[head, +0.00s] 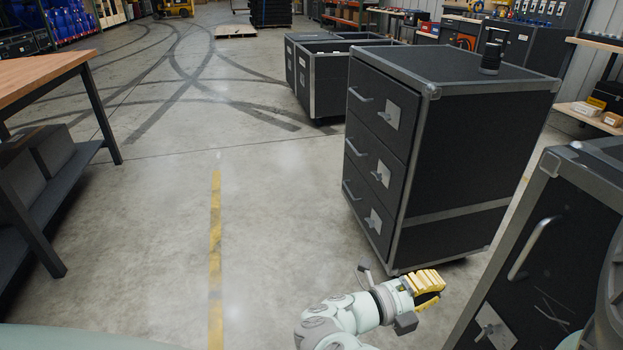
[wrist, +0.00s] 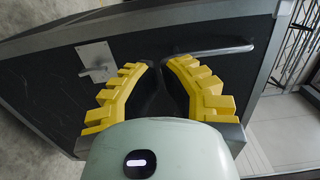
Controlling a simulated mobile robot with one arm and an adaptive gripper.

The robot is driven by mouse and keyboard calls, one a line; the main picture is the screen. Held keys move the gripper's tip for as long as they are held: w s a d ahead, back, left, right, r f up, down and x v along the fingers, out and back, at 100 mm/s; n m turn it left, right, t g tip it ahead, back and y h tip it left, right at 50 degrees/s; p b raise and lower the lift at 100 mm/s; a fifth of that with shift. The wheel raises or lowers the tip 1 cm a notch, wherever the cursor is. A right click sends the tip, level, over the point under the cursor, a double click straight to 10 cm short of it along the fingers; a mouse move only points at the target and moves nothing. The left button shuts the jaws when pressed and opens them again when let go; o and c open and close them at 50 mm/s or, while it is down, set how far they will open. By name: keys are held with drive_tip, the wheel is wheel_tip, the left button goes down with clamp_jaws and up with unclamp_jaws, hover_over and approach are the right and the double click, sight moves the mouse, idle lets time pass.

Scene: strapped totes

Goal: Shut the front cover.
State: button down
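A dark case at the right edge (head: 575,215) has grey metal edging. Its front, likely the front cover, bears a bar handle (head: 533,248) and a latch plate (head: 493,328). My gripper (head: 436,281), with yellow ribbed fingers, is left of this case and points towards its front. In the wrist view, a dark panel (wrist: 50,95) fills much of the picture, with a latch plate (wrist: 97,60) on the left and a bar handle (wrist: 215,49) on the right. My fingers (wrist: 158,65) stand apart near the handle's left end. Contact and the cover's angle are unclear.
A tall dark case (head: 465,150) with three handled fronts stands just beyond my gripper, a black cylindrical object (head: 491,57) on top. Open-topped dark totes (head: 325,85) stand behind it. A wood-topped workbench (head: 40,75) is at left. The floor between is clear.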

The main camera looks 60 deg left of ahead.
drive_tip(key=p, duration=0.1)
approach(504, 265)
drive_tip(key=x, duration=0.5)
drive_tip(key=shift+r, duration=0.35)
drive_tip(key=shift+w+d+f, duration=0.1)
drive_tip(key=shift+w+d, duration=0.15)
drive_tip(key=shift+w, duration=0.2)
drive_tip(key=w, duration=0.1)
drive_tip(key=w+b, duration=0.2)
drive_tip(key=shift+w+d+f+h, duration=0.15)
drive_tip(key=shift+d+f+h, duration=0.15)
drive_tip(key=shift+d, duration=0.1)
drive_tip(key=shift+s, duration=0.25)
